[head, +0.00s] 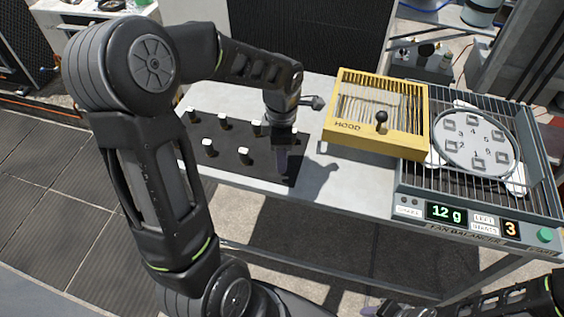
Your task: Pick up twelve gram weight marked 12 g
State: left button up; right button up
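Several small weights with pale tops, among them one at the front (244,153) and one behind it (223,122), stand on a dark mat (225,166) on the table. Their markings are too small to read, so I cannot tell which is the 12 g weight. My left gripper (282,168) points down over the right end of the mat. Its fingers are seen edge-on, and I cannot tell whether they are apart or hold anything. My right gripper (374,310) shows only in part at the bottom edge, away from the mat.
A yellow slatted box marked HOOD (375,143) stands right of the mat. Beyond it is the fan balancer (478,235), with a numbered round plate (474,141) and displays reading "12 g" and "3". Bare table (350,190) lies in front of the hood.

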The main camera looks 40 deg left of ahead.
pick_arm(q)
notch_tip(320, 180, down, 2)
jog(key=shift+f, duration=0.25)
jog(key=shift+c, duration=0.2)
grip_shut()
dwell(0.5)
